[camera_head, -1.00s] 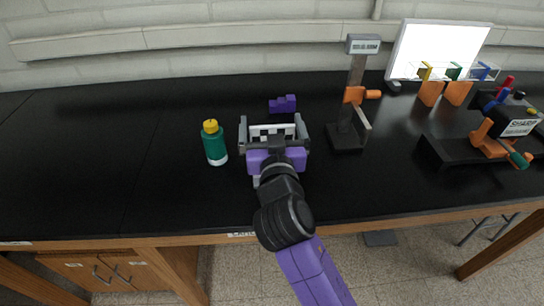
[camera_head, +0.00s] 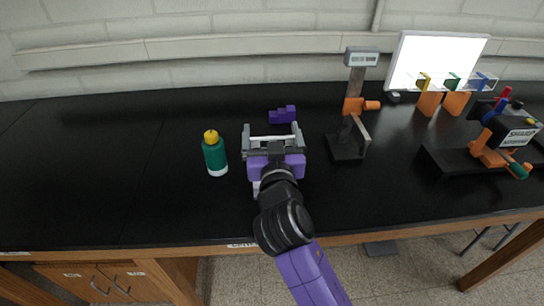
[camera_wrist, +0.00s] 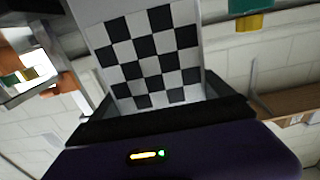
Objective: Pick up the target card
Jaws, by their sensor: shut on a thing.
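The target card shows large in the wrist view as a white card (camera_wrist: 150,52) with a black-and-white checker pattern. Its lower edge runs into the dark jaws of my gripper (camera_wrist: 165,120), which are shut on it. In the head view my gripper (camera_head: 273,140) is above the black bench, near its middle. There the card is seen nearly edge-on as a thin pale strip between the grey fingers, and its checker pattern cannot be made out.
A green bottle with a yellow cap (camera_head: 215,154) stands left of my gripper. A purple stepped block (camera_head: 283,115) lies behind it. A post with a display and orange clamp (camera_head: 355,105) stands close on the right. Farther right are a rack (camera_head: 455,90) and a black machine (camera_head: 510,130). The bench's left is clear.

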